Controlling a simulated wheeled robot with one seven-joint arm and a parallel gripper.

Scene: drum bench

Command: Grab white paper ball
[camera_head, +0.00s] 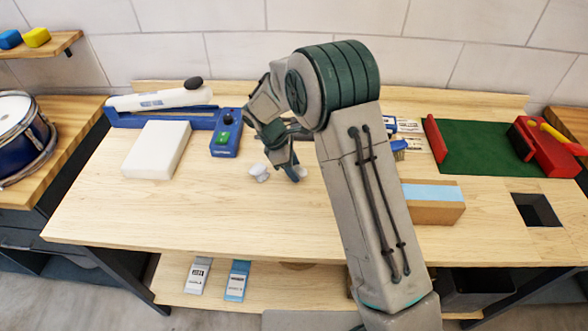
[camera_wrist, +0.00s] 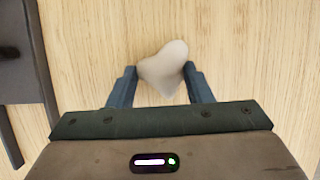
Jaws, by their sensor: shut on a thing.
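The white paper ball (camera_wrist: 163,68), a pale crumpled lump, sits between the two fingertips in the wrist view. My gripper (camera_wrist: 160,72) is shut on it, with a blue finger on each side. Bare wood shows behind it. In the head view my gripper points down over the middle of the bench. White lumps show on both sides of its visible finger: one at the left (camera_head: 259,173) and a partly hidden one at the right (camera_head: 299,172). I cannot tell which is the held ball, or whether it touches the bench.
A white block (camera_head: 157,150) and a blue device with a green button (camera_head: 226,134) lie left on the bench (camera_head: 180,215). A box with a light blue top (camera_head: 434,202), a green mat (camera_head: 475,148) and a square hole (camera_head: 536,210) are right. The front left is clear.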

